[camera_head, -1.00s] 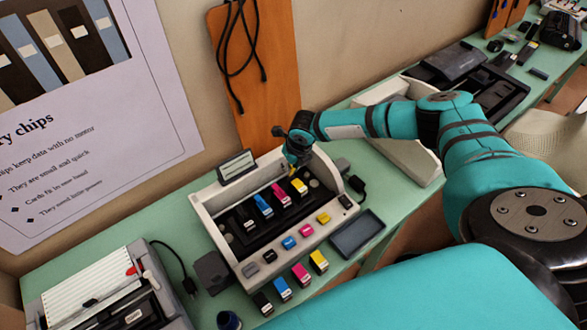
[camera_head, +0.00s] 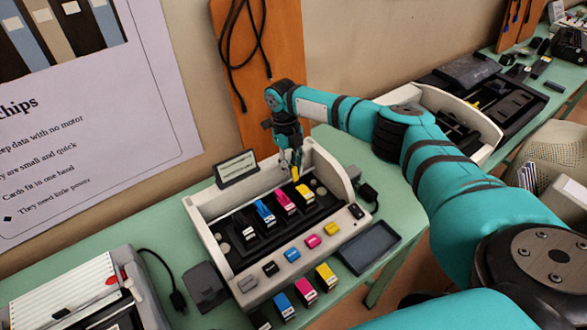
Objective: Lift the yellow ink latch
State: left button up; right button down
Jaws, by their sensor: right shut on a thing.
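The white ink printer (camera_head: 202,235) stands open on the green table, with a row of ink cartridges in its black bay. The yellow cartridge (camera_head: 305,192) is at the right end of the row. My right gripper (camera_head: 291,166) points down over the back of the bay, just behind the yellow cartridge. It is shut on the small yellow ink latch (camera_head: 295,173), which shows at its fingertips. The fingers partly hide the latch, and I cannot tell how far it is raised. My left gripper is not in view.
Coloured buttons (camera_head: 313,241) line the printer's front, and loose cartridges (camera_head: 305,291) lie before it. A dark tray (camera_head: 370,248) sits at the right. A small sign (camera_head: 236,168) stands behind the printer. An orange board (camera_head: 285,60) with a hanging cable is on the wall.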

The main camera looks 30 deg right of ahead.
jog(key=shift+a+f, duration=0.1)
jog(key=shift+a, duration=0.3)
jog(key=c, duration=1.5)
grip_release()
jog(key=shift+c, duration=0.2)
jog(key=shift+o, duration=0.3)
jog(key=shift+w+a, duration=0.1)
jog(key=shift+a, duration=0.05)
jog(key=shift+d+r, duration=0.2)
jog(key=shift+d, duration=0.1)
notch_tip(320, 180, up, 12)
jog(key=w, duration=0.2)
jog(key=shift+a+f, duration=0.15)
jog(key=shift+f, duration=0.1)
jog(key=shift+w, duration=0.1)
